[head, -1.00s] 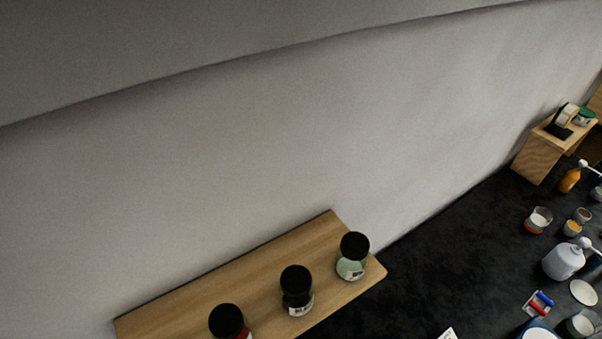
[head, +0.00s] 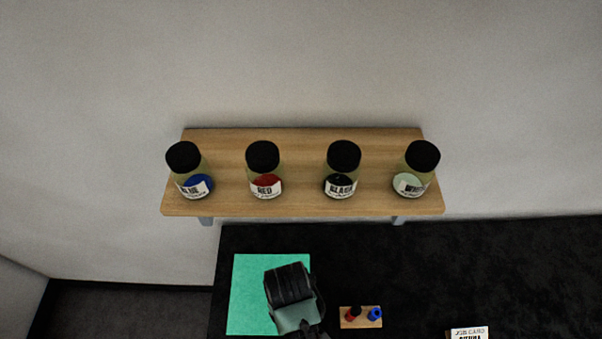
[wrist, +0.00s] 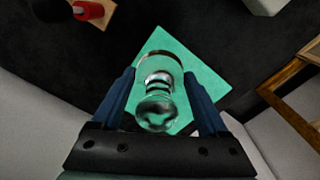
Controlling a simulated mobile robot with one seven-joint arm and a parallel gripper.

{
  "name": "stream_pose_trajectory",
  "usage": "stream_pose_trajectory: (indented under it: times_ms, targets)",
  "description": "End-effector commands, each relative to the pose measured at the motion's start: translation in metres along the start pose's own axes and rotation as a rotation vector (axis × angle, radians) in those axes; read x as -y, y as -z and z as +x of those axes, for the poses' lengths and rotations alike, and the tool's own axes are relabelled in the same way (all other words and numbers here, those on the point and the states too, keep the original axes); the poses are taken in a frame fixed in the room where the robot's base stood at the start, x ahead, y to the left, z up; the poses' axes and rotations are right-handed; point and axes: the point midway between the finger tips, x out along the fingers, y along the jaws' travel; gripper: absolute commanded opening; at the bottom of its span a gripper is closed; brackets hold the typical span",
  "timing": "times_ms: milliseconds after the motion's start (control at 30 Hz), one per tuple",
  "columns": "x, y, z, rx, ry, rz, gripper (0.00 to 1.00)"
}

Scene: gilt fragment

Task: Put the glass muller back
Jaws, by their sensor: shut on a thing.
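The glass muller (wrist: 158,95), clear with a rounded knob and a wide round base, is between the two blue fingers of my gripper (wrist: 159,76) in the wrist view. My gripper is shut on it. A green square mat (wrist: 205,75) lies behind the muller; I cannot tell whether the base touches it. In the head view, my gripper (head: 292,300) is over the right part of the green mat (head: 255,290), and the muller is hidden beneath it.
A wooden wall shelf (head: 300,140) with several black-lidded pigment jars overhangs the back of the dark table (head: 420,270). A small wooden block (head: 347,322) with red and blue pieces sits right of the mat. A job card (head: 468,333) lies farther right. A wooden frame (wrist: 290,110) shows in the wrist view.

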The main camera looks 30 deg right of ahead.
Motion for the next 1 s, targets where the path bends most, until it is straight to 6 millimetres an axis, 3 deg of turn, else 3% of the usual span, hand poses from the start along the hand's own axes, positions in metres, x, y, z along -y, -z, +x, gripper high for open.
stream_pose_trajectory:
  times_ms: [533, 1000]
  targets:
    - [0.002, 0.001, 0.063, -0.001, -0.001, -0.001, 0.00]
    - [0.002, 0.001, 0.072, -0.003, -0.001, -0.001, 0.00]
